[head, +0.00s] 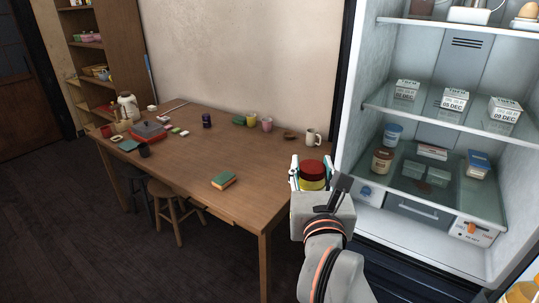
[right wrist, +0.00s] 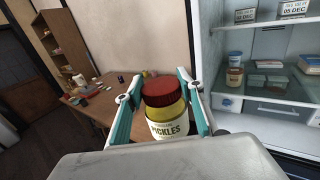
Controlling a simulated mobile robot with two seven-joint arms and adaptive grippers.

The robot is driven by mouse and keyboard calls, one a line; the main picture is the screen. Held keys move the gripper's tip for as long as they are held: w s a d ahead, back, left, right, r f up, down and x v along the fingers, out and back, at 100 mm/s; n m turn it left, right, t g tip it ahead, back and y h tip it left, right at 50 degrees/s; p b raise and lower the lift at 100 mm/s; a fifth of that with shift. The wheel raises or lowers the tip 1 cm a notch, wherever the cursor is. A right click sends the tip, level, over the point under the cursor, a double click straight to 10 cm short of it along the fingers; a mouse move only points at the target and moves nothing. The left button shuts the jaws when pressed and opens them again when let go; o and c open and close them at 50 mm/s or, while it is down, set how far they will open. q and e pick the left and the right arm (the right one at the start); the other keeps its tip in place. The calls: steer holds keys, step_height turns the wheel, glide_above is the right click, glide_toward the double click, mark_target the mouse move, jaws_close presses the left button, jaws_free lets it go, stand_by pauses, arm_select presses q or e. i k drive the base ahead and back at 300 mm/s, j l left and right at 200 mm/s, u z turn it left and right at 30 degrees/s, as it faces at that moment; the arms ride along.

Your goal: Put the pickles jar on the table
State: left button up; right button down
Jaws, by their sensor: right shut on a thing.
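The pickles jar (right wrist: 166,112) has a dark red lid, yellow-green contents and a white label reading PICKLES. My right gripper (right wrist: 165,104) is shut on it, with one finger on each side, and holds it upright. In the head view the jar (head: 312,174) shows between the fingers of my right gripper (head: 311,172), in front of the table's right end. The wooden table (head: 160,170) stands to the left, and also shows in the right wrist view (right wrist: 118,124). The lower part of the jar is hidden by the gripper. My left gripper is not in view.
An open fridge (head: 448,190) with jars and tubs stands at the right. On the table are a green sponge block (head: 223,180), a white mug (head: 312,138), cups (head: 266,124) and a red box (head: 149,133). Stools (head: 174,205) stand by its front. The table's right front is clear.

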mark_target(262, 195)
steer(key=i+j+u, duration=0.2)
steer(key=j, duration=0.25)
steer(key=i+j+u, duration=0.2)
steer(key=j, duration=0.2)
steer(key=i+j+u, duration=0.2)
steer(key=i+j, duration=0.05)
steer(key=j, duration=0.1)
